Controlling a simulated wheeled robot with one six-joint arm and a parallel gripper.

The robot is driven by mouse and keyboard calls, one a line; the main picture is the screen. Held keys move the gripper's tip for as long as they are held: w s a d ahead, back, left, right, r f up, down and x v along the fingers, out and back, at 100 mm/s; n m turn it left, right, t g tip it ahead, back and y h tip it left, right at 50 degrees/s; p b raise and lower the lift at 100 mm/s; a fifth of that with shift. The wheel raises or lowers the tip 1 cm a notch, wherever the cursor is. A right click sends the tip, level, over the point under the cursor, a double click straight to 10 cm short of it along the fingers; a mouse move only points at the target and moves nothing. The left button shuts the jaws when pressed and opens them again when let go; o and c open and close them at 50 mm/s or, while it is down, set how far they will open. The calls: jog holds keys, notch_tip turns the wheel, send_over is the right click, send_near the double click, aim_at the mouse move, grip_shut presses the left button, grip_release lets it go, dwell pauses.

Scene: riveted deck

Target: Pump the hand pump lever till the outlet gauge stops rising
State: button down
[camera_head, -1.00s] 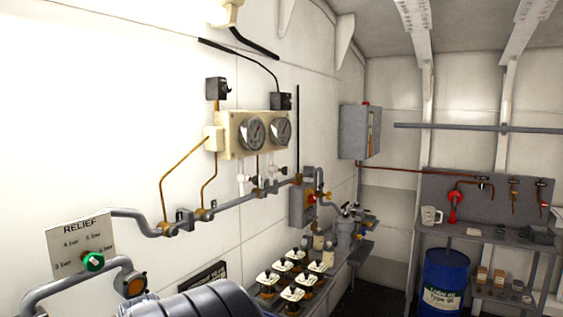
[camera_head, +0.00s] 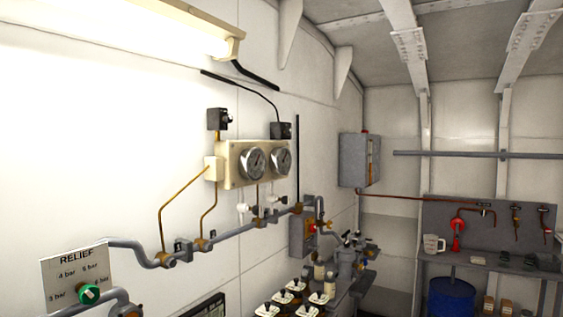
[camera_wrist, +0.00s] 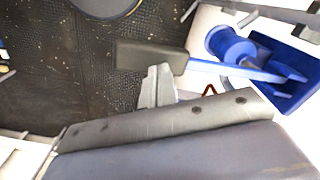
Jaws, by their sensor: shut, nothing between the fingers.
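The hand pump lever shows in the wrist view as a blue bar with a black grip (camera_wrist: 150,57), running right to the blue pump body (camera_wrist: 290,90). My gripper (camera_wrist: 158,74) is shut and empty. Its tips lie right by the underside of the black grip in the picture; I cannot tell whether they touch it. Two round gauges sit on a cream panel in the head view, a left gauge (camera_head: 252,163) and a right gauge (camera_head: 280,161). Their needles are too small to read, and I cannot tell which is the outlet gauge. The pump is not visible in the head view.
A relief plate (camera_head: 76,275) with a green knob (camera_head: 88,294) is at lower left. Grey pipe (camera_head: 235,231) runs along the wall. A grey box (camera_head: 360,160) hangs on the wall at the back. A blue drum (camera_head: 451,299) stands under the bench. Dark textured floor (camera_wrist: 60,80) lies left of the lever.

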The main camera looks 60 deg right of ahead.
dwell(0.3)
notch_tip(320, 180, down, 12)
jog(key=b, duration=0.9)
notch_tip(320, 180, up, 12)
jog(key=p, duration=1)
jog(key=shift+r, duration=0.1)
dwell(1.1)
notch_tip(320, 180, down, 12)
jog(key=b, duration=0.9)
notch_tip(320, 180, up, 12)
jog(key=p, duration=1)
dwell(0.6)
